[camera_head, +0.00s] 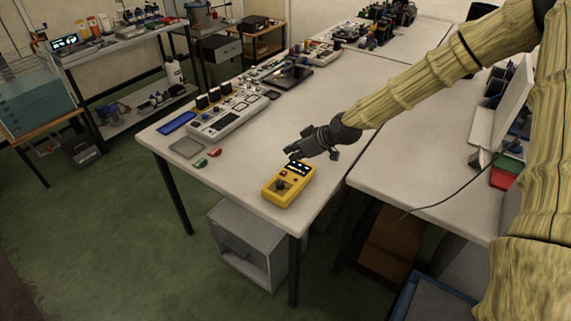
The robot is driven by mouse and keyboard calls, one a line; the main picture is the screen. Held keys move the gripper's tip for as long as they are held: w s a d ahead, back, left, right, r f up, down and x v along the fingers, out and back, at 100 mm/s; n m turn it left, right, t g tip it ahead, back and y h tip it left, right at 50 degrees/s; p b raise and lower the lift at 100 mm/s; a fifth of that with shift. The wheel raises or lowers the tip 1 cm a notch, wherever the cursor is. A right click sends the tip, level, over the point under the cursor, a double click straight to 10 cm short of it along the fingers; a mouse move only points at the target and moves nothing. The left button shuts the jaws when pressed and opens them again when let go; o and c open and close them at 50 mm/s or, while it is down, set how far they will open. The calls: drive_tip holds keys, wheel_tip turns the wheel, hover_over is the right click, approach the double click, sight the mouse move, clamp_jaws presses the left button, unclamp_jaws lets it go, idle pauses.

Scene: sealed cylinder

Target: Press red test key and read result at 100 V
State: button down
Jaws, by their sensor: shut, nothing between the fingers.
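A yellow handheld tester (289,186) lies flat near the front corner of the white table. It has a dark display at its far end, a small red key (283,174) on its left side and a dark round knob (280,186) nearer the front. The display's digits and the knob's setting are too small to read. My gripper (293,156) is shut and empty, just above and beyond the tester's display end. I cannot tell whether the fingertips touch the tester.
A grey-white panel device (228,118), a blue tray (177,123), a grey pad (187,148) and small green and red pieces (200,163) lie on the white table (245,155) to the left. A monitor (500,100) stands at right. The tabletop around the tester is mostly clear.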

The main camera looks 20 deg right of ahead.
sight(285, 173)
drive_tip(key=shift+p+x, duration=0.55)
drive_tip(key=shift+x, duration=1.4)
drive_tip(key=shift+w+a+f, duration=0.1)
drive_tip(key=shift+w+f, duration=0.05)
drive_tip(key=shift+f, duration=0.2)
drive_tip(key=shift+f+p, duration=0.8)
drive_tip(key=shift+f, duration=1)
